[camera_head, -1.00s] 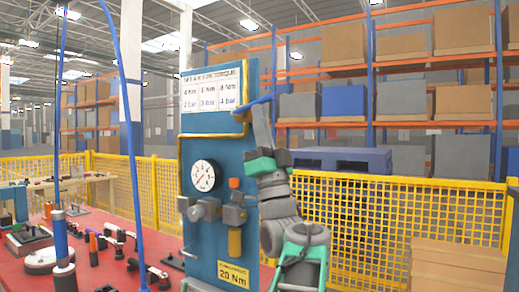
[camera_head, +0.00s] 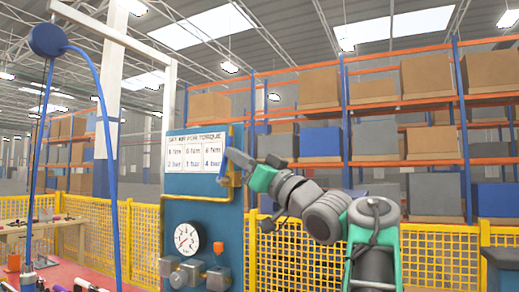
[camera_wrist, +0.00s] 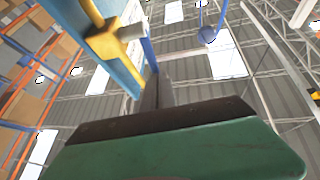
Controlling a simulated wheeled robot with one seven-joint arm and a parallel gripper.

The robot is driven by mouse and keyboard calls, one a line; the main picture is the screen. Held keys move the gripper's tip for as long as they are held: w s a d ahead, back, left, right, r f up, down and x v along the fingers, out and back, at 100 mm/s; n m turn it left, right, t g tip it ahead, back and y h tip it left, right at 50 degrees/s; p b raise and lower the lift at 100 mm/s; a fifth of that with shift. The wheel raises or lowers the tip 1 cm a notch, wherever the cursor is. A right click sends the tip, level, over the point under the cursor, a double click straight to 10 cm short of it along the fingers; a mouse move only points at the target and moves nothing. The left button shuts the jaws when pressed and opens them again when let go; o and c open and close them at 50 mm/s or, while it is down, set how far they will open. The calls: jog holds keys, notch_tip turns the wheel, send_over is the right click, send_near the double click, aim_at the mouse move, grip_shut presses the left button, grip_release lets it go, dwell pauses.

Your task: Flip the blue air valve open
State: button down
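The blue panel (camera_head: 203,215) stands left of my arm, with a torque chart (camera_head: 195,153) and a round gauge (camera_head: 187,238). A yellow pipe runs along its right edge; in the wrist view the yellow pipe fitting (camera_wrist: 104,42) has a short grey stem. The blue valve lever (camera_wrist: 149,52) extends from beside that stem towards my fingertips. My gripper (camera_wrist: 157,80) has its narrow fingers close together, with no clear gap, at the near end of the lever. Whether they touch it I cannot tell.
A blue hose (camera_head: 108,120) hangs from a round blue reel (camera_head: 47,40) at left. A yellow mesh fence (camera_head: 435,262) and loaded racks (camera_head: 405,102) stand behind. A red table (camera_head: 75,275) with parts lies at lower left. Regulator fittings (camera_head: 190,273) project below the gauge.

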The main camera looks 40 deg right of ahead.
jog(key=shift+r+p+x, duration=0.2)
jog(key=shift+p+x, duration=0.3)
jog(key=shift+x, duration=0.55)
jog(key=shift+s+r, duration=0.1)
jog(key=shift+s, duration=0.1)
jog(key=s+d, duration=0.3)
jog(key=s, duration=1)
jog(key=shift+s, duration=0.25)
jog(key=shift+d, duration=0.15)
